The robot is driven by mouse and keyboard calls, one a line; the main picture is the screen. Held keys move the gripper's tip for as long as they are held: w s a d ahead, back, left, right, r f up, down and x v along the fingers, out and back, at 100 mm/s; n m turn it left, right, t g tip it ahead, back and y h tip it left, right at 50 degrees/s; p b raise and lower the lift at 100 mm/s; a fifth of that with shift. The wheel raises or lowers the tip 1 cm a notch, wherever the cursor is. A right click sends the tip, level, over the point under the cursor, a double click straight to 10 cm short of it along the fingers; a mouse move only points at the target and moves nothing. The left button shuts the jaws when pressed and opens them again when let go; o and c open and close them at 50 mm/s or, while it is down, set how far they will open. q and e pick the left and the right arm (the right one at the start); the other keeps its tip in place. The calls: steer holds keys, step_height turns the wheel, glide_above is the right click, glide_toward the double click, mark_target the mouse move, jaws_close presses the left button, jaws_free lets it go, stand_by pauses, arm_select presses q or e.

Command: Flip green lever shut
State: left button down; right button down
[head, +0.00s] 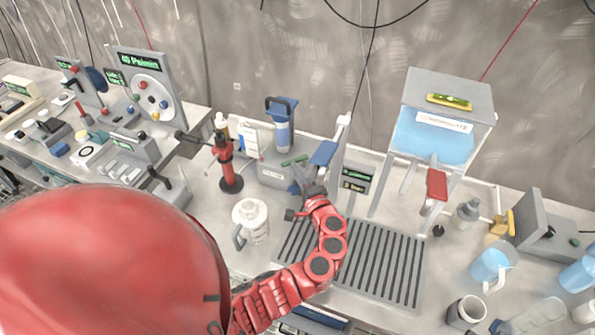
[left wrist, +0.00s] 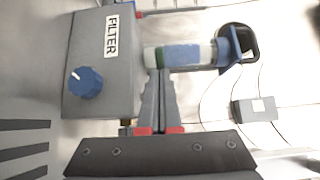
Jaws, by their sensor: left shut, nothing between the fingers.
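A green lever (head: 295,160) lies along the top of the grey filter box (head: 272,176), at the foot of a blue-and-grey canister (head: 282,132). In the left wrist view, the box (left wrist: 115,35) reads FILTER and carries a blue knob (left wrist: 86,82). My right gripper is not in view.
A slatted drip tray (head: 385,265) lies at the front. A white jug (head: 251,222) and a red press (head: 227,165) stand left. A water tank (head: 480,105) stands right.

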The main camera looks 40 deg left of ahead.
arm_select(q)
steer(key=shift+s+a+m+t+h+b, duration=0.15)
steer(key=shift+a+m+t+h, duration=0.15)
steer(key=shift+m+t+h, duration=0.25)
steer(key=shift+w+a+m+t+h+b, duration=0.1)
steer(key=shift+a+m+t+h+b, duration=0.1)
steer(key=shift+a+m+t+h, duration=0.4)
steer(key=shift+s+a+m+t+h+b, duration=0.2)
steer(key=shift+m+t, duration=0.25)
steer(key=shift+t, duration=0.3)
steer(key=shift+w+t+h+b, duration=0.25)
steer(key=shift+t+h+b, duration=0.05)
steer(key=shift+h, duration=0.15)
steer(key=shift+a, duration=0.2)
